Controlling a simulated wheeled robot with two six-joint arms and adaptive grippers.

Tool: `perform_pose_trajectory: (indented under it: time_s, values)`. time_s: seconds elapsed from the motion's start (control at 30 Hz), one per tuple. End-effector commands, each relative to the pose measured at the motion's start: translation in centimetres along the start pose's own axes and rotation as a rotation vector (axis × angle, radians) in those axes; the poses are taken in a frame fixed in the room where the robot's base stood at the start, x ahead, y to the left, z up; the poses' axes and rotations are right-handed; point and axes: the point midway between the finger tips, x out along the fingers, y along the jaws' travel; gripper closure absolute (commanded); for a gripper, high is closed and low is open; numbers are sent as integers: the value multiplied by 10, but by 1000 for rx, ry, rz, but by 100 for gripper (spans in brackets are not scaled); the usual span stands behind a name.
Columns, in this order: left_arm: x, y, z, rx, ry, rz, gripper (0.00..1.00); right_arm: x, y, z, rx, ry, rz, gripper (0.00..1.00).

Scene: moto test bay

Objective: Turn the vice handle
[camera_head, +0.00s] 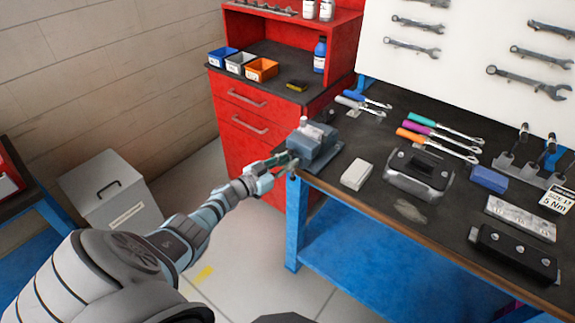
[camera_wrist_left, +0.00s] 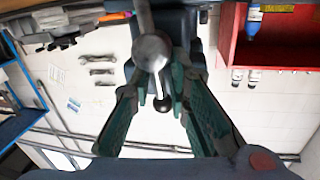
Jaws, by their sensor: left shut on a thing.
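The blue-grey vice (camera_head: 312,146) is mounted at the left corner of the dark workbench top. My left gripper (camera_head: 284,161) reaches its front side from the lower left, at the bench edge. In the left wrist view, the metal vice handle (camera_wrist_left: 151,50), a bar with round ends, lies between the green finger pads of my left gripper (camera_wrist_left: 163,80). The gripper is shut on it. The fingers partly hide the handle in the head view, where its exact angle is hard to tell. My right gripper is not in view.
On the bench top (camera_head: 335,177) stand a white box (camera_head: 356,174), a dark-grey case (camera_head: 418,175), colour-handled wrenches (camera_head: 438,140) and a blue block (camera_head: 488,179). A red cabinet (camera_head: 235,120) stands behind the vice. A grey bin (camera_head: 115,195) is on the floor left.

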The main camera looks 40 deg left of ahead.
Motion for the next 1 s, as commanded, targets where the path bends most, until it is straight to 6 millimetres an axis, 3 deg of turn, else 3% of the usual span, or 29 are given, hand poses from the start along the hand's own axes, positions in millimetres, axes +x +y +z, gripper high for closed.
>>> perform_pose_trajectory:
  time_s: [0.03,1.0]
  values:
    - [-2,6,14,-46,-9,8,100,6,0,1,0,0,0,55]
    - [-2,-6,20,-948,173,23,100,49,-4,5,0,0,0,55]
